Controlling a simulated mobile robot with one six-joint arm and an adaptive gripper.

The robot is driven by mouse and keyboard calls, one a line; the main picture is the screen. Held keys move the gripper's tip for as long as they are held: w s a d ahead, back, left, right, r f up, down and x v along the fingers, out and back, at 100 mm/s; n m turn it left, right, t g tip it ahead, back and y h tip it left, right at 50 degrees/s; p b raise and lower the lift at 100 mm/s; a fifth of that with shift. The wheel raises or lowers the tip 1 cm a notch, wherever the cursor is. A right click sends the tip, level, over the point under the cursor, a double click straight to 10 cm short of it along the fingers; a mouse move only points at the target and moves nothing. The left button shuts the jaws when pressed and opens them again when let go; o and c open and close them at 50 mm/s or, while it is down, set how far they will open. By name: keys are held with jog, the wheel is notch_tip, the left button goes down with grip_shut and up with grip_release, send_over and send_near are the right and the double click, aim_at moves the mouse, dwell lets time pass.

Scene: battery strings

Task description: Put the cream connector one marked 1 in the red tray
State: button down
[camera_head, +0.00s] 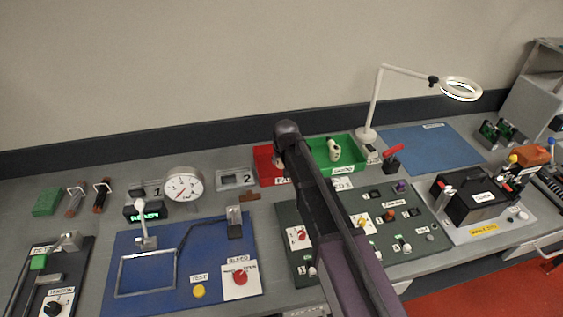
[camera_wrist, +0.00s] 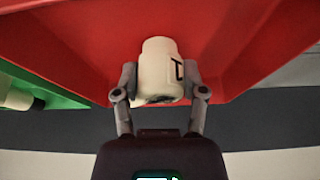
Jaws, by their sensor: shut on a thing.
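The cream connector (camera_wrist: 158,69) is between the two fingers of my gripper (camera_wrist: 160,88) in the wrist view, with a dark mark on its side that I cannot fully read. My gripper is shut on it. The red tray (camera_wrist: 75,25) fills the background behind the connector in the wrist view. In the head view the red tray (camera_head: 266,163) is at the back of the bench, partly hidden by my arm. My gripper and the held connector are hidden in the head view. I cannot tell whether the connector touches the tray floor.
A green tray (camera_head: 350,144) with another cream connector (camera_head: 334,150) stands right beside the red tray. A gauge (camera_head: 183,186) and a blue panel (camera_head: 120,245) are to the left. A lamp (camera_head: 372,110) and a blue mat (camera_head: 440,150) are to the right.

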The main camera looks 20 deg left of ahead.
jog(key=shift+f, duration=0.15)
jog(key=shift+c, duration=0.8)
grip_release()
jog(key=shift+r, duration=0.25)
jog(key=p+v, duration=1.1)
jog(key=shift+r, duration=0.4)
jog(key=shift+s+d, duration=0.15)
dwell(0.3)
